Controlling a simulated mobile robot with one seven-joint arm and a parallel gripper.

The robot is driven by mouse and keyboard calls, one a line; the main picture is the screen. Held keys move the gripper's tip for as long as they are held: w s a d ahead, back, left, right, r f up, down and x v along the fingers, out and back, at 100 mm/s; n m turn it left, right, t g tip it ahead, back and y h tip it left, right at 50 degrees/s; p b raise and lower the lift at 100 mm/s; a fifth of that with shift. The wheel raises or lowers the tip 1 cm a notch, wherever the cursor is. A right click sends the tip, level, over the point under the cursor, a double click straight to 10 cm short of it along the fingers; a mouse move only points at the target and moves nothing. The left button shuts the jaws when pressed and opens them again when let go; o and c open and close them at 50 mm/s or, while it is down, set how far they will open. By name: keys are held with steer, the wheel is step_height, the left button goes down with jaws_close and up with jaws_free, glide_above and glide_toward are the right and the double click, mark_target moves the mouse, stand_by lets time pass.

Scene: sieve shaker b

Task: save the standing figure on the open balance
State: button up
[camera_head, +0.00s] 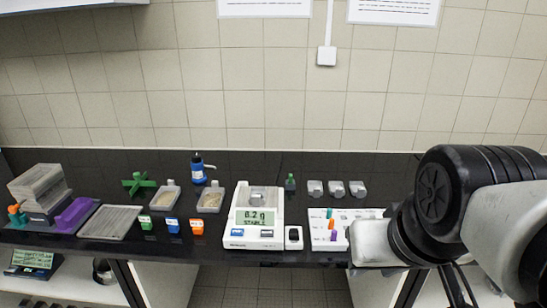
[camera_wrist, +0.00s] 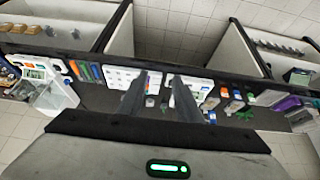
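The open balance (camera_head: 278,222) is a white unit on the black bench, in the middle of the head view. Its display (camera_head: 255,217) reads what looks like 8.2 g, with STABLE below. In the wrist view the balance (camera_wrist: 202,88) is partly hidden behind a finger. My gripper (camera_wrist: 160,82) is open and empty, its fingers apart, away from the balance at the right of the head view.
A small black-and-white device (camera_head: 294,237) stands right of the balance. A white board with coloured pieces (camera_head: 345,218) lies further right. Green, blue and orange containers (camera_head: 172,226) stand left. Grey dishes (camera_head: 168,195), a green cross (camera_head: 138,183) and a blue-topped bottle (camera_head: 197,168) stand behind.

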steer(key=shift+c, duration=0.4)
jaws_close()
stand_by(1.2)
